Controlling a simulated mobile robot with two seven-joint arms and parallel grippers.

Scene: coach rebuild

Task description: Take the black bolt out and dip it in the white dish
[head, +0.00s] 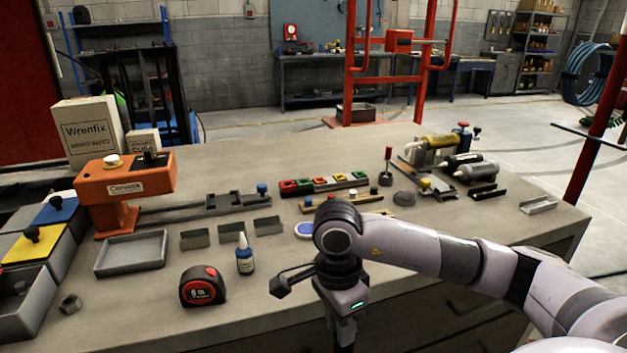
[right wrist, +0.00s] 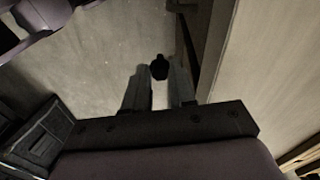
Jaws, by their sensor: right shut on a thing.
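My right gripper (head: 345,338) hangs low at the bottom of the head view, by the front edge of the workbench (head: 270,320). In the right wrist view, the right gripper (right wrist: 159,82) is shut on a small dark piece, which looks like the black bolt (right wrist: 159,66); its rounded black end shows between the fingertips. Its other end is hidden. A small round blue-and-white dish (head: 303,230) lies on the bench beside my right arm, partly hidden by it. I cannot tell for certain that it is the white dish. My left gripper is not in view.
A blue-labelled bottle (head: 245,256), a tape measure (head: 202,287) and a grey tray (head: 131,253) stand left of my right arm. An orange machine (head: 125,185) stands behind the tray. The right wrist view shows bare floor.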

